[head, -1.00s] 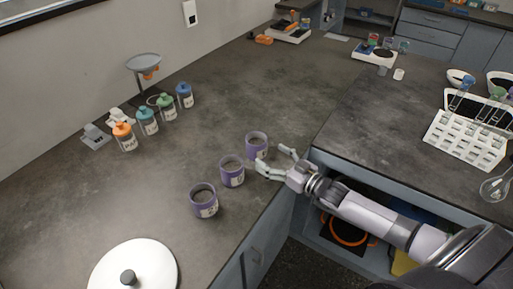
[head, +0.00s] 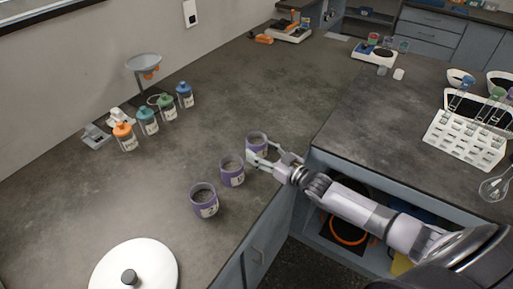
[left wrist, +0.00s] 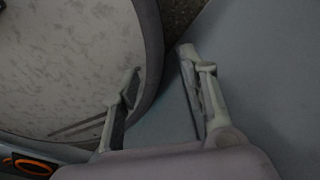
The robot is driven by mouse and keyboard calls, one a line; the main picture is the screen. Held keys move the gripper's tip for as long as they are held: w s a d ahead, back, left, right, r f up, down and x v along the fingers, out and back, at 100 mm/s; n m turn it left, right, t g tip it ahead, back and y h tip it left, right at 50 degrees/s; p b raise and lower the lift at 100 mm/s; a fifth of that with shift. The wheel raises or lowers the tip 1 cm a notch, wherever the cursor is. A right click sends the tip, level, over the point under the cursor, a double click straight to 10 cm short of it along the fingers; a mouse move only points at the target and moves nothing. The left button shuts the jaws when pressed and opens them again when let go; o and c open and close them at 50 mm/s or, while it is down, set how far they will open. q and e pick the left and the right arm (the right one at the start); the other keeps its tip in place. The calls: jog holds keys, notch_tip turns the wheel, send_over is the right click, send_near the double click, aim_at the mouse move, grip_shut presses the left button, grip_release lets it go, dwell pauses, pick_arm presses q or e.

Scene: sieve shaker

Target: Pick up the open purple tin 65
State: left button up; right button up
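Three open purple tins with white labels stand upright on the dark counter in the head view: a far tin (head: 257,141), a middle tin (head: 231,172) and a near tin (head: 204,200). All have greyish insides; the label numbers are too small to read surely. My right gripper (head: 266,153) is open at the far tin. One finger overlaps the tin's lower front, and the other is to its right. I cannot tell whether they touch it. My left gripper (left wrist: 161,62) is open and empty in the left wrist view, away from the tins.
Several capped bottles (head: 147,121) and a funnel stand (head: 144,63) are at the back left. A round white lid (head: 134,268) lies at the front. A white tube rack (head: 468,136) is on the right counter. The counter behind the tins is clear.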

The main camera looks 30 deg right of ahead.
jog(key=c, duration=0.8)
jog(key=shift+o, duration=0.2)
jog(key=shift+r, duration=0.1)
